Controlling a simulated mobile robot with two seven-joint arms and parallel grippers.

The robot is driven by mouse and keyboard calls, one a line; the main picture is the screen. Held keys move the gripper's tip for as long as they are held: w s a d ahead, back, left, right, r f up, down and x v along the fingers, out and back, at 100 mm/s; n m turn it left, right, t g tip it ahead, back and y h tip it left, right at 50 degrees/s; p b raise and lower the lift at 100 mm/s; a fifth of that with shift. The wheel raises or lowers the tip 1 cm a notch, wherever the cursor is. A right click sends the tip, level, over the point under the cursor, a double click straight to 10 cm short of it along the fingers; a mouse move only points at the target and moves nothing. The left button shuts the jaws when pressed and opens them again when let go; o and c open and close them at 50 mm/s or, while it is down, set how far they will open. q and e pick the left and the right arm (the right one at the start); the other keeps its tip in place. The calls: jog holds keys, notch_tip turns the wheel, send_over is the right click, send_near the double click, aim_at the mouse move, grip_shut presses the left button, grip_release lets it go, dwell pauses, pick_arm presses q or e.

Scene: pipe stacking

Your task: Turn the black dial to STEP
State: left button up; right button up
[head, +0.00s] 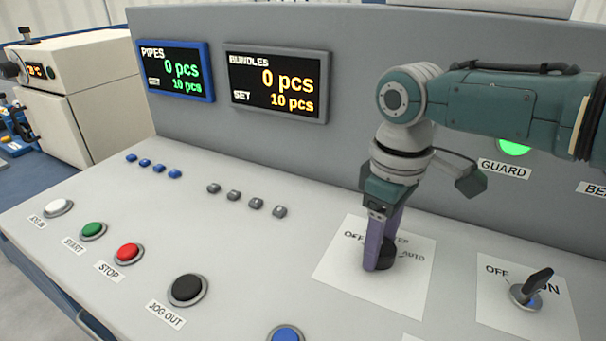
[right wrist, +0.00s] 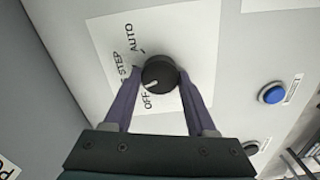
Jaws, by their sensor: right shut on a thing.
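The black dial (right wrist: 160,73) sits on a white label plate (right wrist: 203,30) marked OFF, STEP and AUTO. Its white pointer mark faces down and left in the right wrist view, toward the OFF lettering. My right gripper (head: 378,262) reaches down from above with its purple fingers on either side of the dial. It is shut on the dial, which shows partly behind the fingers in the head view (head: 388,254). The fingers hide part of the plate's lettering there. My left gripper is not in view.
A switch with a black lever (head: 535,285) stands to the right on an OFF/ON plate. A blue button (head: 286,334) and a black JOG OUT button (head: 187,289) are to the left. The upright panel with two displays (head: 277,83) rises behind.

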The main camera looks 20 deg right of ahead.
jog(key=m+p, duration=0.2)
jog(key=m, duration=0.2)
jog(key=shift+a+r, duration=0.1)
jog(key=shift+r, duration=0.05)
jog(key=shift+m+p, duration=0.55)
jog(key=shift+m, duration=1.25)
jog(key=o, duration=1.4)
notch_tip(320, 180, up, 9)
jog(key=p, duration=0.4)
jog(key=shift+r+p, duration=0.3)
jog(key=shift+r, duration=0.05)
